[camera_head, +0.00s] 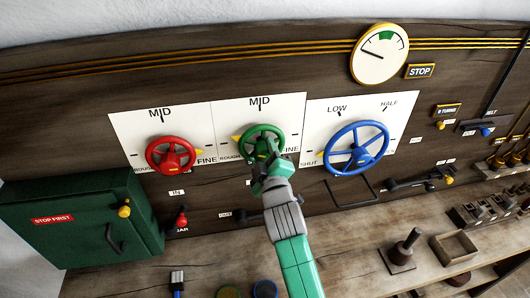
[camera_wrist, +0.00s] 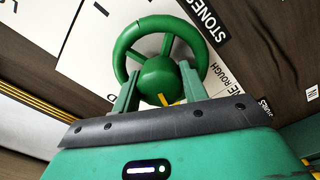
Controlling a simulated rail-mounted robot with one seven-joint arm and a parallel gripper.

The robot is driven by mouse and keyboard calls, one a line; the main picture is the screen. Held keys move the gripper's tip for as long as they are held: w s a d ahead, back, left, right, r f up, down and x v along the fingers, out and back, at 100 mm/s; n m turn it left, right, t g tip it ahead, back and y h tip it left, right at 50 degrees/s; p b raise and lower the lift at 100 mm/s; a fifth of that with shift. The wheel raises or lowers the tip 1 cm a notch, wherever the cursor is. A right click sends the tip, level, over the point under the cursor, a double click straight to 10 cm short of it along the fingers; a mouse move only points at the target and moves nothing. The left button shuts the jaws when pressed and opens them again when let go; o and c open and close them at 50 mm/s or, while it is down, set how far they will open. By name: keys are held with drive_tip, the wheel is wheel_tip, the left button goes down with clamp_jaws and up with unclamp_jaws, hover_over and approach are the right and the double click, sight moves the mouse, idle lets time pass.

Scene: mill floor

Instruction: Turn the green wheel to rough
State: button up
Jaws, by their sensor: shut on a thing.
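The green wheel (camera_head: 260,133) is mounted on a white dial plate (camera_head: 286,107) marked MID at the top, ROUGH at the lower left and FINE at the lower right. A yellow pointer (camera_head: 236,138) shows at the wheel's left, just above the word ROUGH. My gripper (camera_head: 268,162) is at the lower part of the wheel and hides some of it. In the wrist view the wheel (camera_wrist: 158,74) fills the upper middle, and my gripper (camera_wrist: 157,90) has one finger on each side of the hub, shut on the wheel. The exact finger contact is partly hidden.
A red wheel (camera_head: 171,154) is close on the left and a larger blue wheel (camera_head: 356,149) close on the right. A green cabinet (camera_head: 75,228) stands out at the lower left. A wooden bench (camera_head: 345,255) with small items runs below. A round gauge (camera_head: 379,53) is above right.

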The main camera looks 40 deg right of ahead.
drive_tip(key=shift+n+p, duration=0.75)
drive_tip(key=shift+n, duration=1.55)
drive_tip(key=o, duration=1)
drive_tip(key=shift+s, duration=0.1)
drive_tip(key=v, duration=0.7)
drive_tip(key=shift+s+a, duration=0.2)
drive_tip(key=shift+s, duration=0.1)
